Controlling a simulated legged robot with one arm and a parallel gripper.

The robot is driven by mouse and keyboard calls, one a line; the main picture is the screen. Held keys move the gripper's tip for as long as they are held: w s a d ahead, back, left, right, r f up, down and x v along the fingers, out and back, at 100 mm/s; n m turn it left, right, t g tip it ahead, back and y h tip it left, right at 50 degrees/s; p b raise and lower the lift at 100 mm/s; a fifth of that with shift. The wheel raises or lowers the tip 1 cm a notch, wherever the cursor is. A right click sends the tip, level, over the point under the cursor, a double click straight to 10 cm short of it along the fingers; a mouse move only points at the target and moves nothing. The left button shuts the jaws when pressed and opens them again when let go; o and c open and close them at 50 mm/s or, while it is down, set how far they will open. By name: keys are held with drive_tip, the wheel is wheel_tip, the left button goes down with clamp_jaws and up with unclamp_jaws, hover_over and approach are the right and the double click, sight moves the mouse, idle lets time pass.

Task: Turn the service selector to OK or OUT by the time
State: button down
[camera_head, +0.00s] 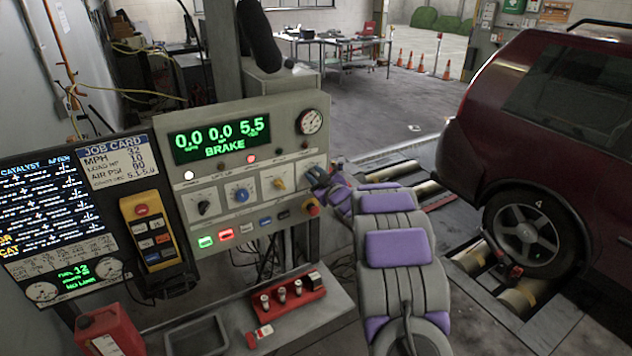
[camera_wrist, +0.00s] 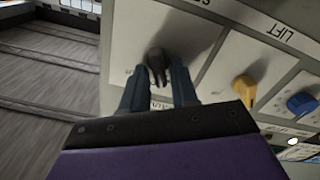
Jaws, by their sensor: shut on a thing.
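The control panel (camera_head: 262,212) stands in the middle of the head view with a row of knobs. The rightmost knob, a dark selector (camera_wrist: 155,62), shows in the wrist view between my fingertips. I take it to be the service selector. My gripper (camera_wrist: 158,85) is shut on it, with a dark blue finger on each side. In the head view my gripper (camera_head: 318,177) is at the right end of the knob row and hides that knob. The selector's pointing direction and the lettering around it are too unclear to read.
A yellow knob (camera_head: 280,184), a blue knob (camera_head: 241,195) and a black knob (camera_head: 203,207) sit left of my gripper. The green display (camera_head: 221,138) reads 0.0, 0.0, 5.5 and BRAKE. A red button (camera_head: 313,208) is just below my gripper. A red car (camera_head: 560,130) stands right.

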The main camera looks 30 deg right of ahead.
drive_tip(key=shift+f+n+b, duration=0.1)
drive_tip(key=shift+n+b, duration=0.8)
drive_tip(key=shift+n, duration=0.3)
drive_tip(key=c, duration=1.2)
unclamp_jaws()
drive_tip(key=shift+a, duration=0.1)
drive_tip(key=shift+o, duration=0.2)
drive_tip(key=s+p, duration=0.2)
drive_tip(key=s, duration=1.5)
drive_tip(key=shift+s, duration=0.2)
